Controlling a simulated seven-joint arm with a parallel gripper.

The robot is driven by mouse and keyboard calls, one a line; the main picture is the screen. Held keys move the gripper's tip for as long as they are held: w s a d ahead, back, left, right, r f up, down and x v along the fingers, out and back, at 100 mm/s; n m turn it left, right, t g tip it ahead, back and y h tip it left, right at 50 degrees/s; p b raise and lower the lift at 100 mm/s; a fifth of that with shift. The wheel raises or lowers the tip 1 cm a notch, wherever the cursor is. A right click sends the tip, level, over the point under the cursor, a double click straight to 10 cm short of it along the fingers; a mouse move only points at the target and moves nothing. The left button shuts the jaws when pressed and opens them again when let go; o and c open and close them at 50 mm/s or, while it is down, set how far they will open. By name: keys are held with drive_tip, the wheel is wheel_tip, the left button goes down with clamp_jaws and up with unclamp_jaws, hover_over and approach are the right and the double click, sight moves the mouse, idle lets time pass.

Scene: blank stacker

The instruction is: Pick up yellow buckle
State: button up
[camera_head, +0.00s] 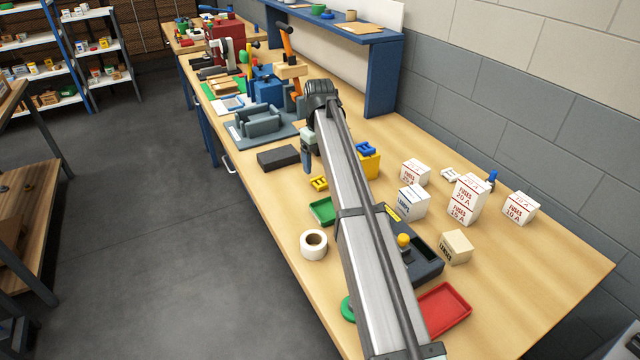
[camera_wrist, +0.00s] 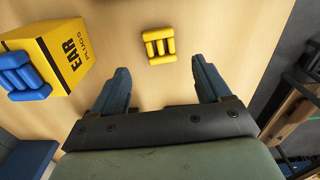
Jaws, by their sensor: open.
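The yellow buckle (camera_wrist: 159,45) lies flat on the wooden bench top in the wrist view, with two slots showing. It also shows in the head view (camera_head: 319,183), left of my arm. My gripper (camera_wrist: 158,78) is open and empty, its two blue-grey fingers apart. In the wrist view the buckle is beyond the fingertips, between their lines. In the head view my gripper (camera_head: 307,166) hangs above the bench close to the buckle; the far finger is partly hidden.
A yellow ear plugs box (camera_wrist: 60,58) with a blue buckle (camera_wrist: 22,77) on it stands left of the fingers. A dark block (camera_head: 278,158), a green tray (camera_head: 322,210) and a tape roll (camera_head: 313,244) lie around the buckle. White fuse boxes (camera_head: 467,198) stand at right.

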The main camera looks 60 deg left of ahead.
sight(319, 180)
drive_tip(key=shift+s+f, duration=0.1)
drive_tip(key=shift+f, duration=2.85)
drive_tip(key=shift+c, duration=0.4)
drive_tip(key=c, duration=1)
drive_tip(key=shift+c, duration=0.2)
drive_tip(key=shift+r, duration=0.15)
